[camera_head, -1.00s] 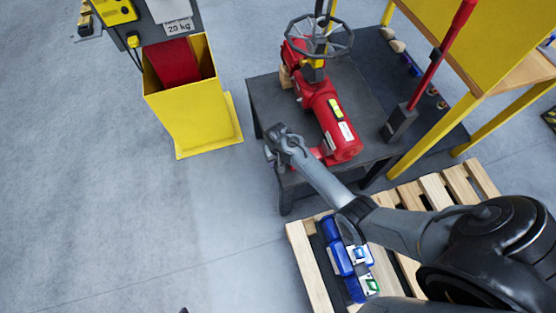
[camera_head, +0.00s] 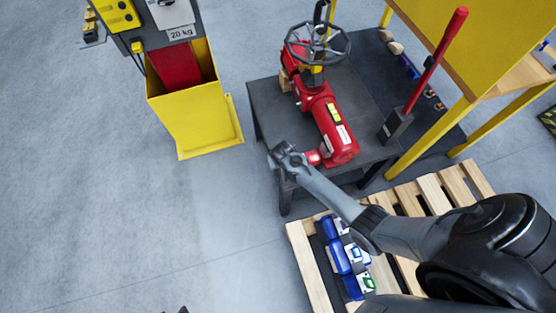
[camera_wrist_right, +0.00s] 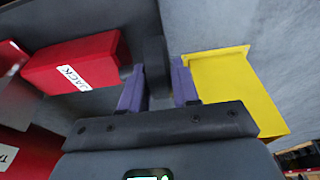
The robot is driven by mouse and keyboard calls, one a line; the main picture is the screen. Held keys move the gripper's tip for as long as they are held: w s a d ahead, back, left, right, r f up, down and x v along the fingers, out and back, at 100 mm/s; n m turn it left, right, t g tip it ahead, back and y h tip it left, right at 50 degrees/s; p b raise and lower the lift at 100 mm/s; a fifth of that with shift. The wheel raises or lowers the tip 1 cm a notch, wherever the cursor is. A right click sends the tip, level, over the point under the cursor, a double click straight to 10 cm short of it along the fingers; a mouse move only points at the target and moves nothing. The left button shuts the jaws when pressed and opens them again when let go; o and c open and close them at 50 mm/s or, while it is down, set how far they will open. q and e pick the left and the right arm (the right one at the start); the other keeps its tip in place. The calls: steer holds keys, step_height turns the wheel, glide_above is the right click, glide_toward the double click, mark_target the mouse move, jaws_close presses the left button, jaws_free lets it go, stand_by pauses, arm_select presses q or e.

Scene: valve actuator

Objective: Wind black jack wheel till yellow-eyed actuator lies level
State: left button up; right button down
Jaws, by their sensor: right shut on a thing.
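The red actuator (camera_head: 330,125), with a yellow label on its body, lies on the dark table. A grey spoked handwheel (camera_head: 318,40) stands over its far end. I cannot tell its exact tilt. In the right wrist view a red block marked JACK (camera_wrist_right: 75,65) is beside a dark bar, part of the black jack wheel (camera_wrist_right: 156,62). My right gripper (camera_wrist_right: 158,88) has its purple fingers shut on this bar. In the head view my right gripper (camera_head: 283,160) is at the table's near left edge, and the wheel is mostly hidden there. My left gripper is not in view.
A yellow bin (camera_head: 195,120) stands on the floor left of the dark table (camera_head: 375,95). A red-handled lever (camera_head: 437,60) rises right of the actuator. A wooden pallet (camera_head: 304,262) with blue items lies in front, under my right arm.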

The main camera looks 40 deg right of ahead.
steer(key=shift+s+a+t+h+p, duration=0.1)
steer(key=shift+s+t+h+p, duration=0.1)
steer(key=shift+t+h+p, duration=0.3)
steer(key=shift+s+f+t, duration=0.15)
steer(key=shift+t, duration=0.75)
steer(key=shift+f, duration=0.1)
steer(key=c, duration=0.9)
jaws_free()
steer(key=shift+s+a, duration=0.1)
